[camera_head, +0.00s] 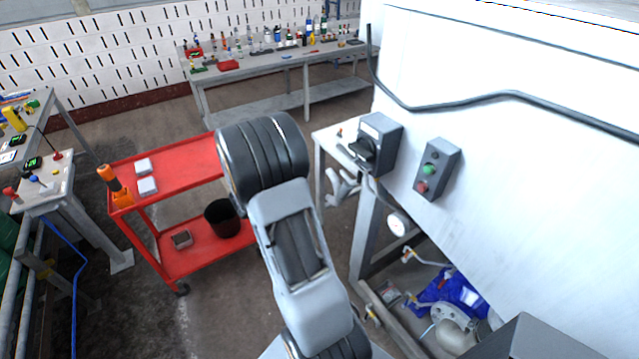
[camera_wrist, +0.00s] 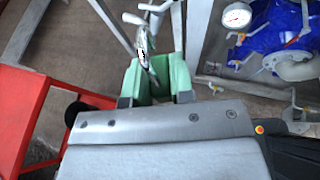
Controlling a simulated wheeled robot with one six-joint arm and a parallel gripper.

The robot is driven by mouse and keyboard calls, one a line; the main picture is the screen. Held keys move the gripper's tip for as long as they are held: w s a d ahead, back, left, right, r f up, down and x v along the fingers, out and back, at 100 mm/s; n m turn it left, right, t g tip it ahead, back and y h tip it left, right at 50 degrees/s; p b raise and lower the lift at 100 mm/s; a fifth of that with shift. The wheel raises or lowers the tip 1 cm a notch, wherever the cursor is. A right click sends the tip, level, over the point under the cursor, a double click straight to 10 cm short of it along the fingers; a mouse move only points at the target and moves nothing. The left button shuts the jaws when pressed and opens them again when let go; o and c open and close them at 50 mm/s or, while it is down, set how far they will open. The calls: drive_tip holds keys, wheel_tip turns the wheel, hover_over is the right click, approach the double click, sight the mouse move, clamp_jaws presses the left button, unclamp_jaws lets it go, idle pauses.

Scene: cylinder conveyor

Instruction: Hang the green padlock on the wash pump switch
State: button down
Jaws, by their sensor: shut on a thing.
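My gripper (camera_wrist: 156,76) shows in the wrist view, with pale green blocks at its jaws. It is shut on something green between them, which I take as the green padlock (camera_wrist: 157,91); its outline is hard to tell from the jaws. A silver curved piece shows just beyond the jaws; I cannot tell if it belongs to the padlock. In the head view my arm hides most of the gripper. A grey switch box (camera_head: 385,140) with a black handle is on the white machine's left edge, right of my wrist, apart from it. I cannot read any label naming the wash pump.
A grey box (camera_head: 436,170) with green and red buttons is on the white machine wall (camera_head: 520,150). A gauge (camera_head: 397,224) and a blue pump (camera_head: 452,296) are below. A red cart (camera_head: 185,160) stands left; a workbench (camera_head: 260,62) is at the back.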

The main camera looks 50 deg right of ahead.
drive_tip(key=s+d+m+g, duration=0.3)
drive_tip(key=s+d+g, duration=0.1)
drive_tip(key=s, duration=0.2)
drive_tip(key=shift+d+f+m, duration=0.2)
drive_tip(key=shift+m, duration=0.2)
drive_tip(key=shift+a+y, duration=0.15)
drive_tip(key=shift+y, duration=0.15)
drive_tip(key=s+d+b, duration=0.1)
drive_tip(key=s+d, duration=0.2)
drive_tip(key=d, duration=0.6)
drive_tip(key=shift+d, duration=0.25)
drive_tip(key=shift+s+d+b, duration=0.2)
drive_tip(key=shift+d+b, duration=0.05)
drive_tip(key=shift+b, duration=0.2)
idle(0.8)
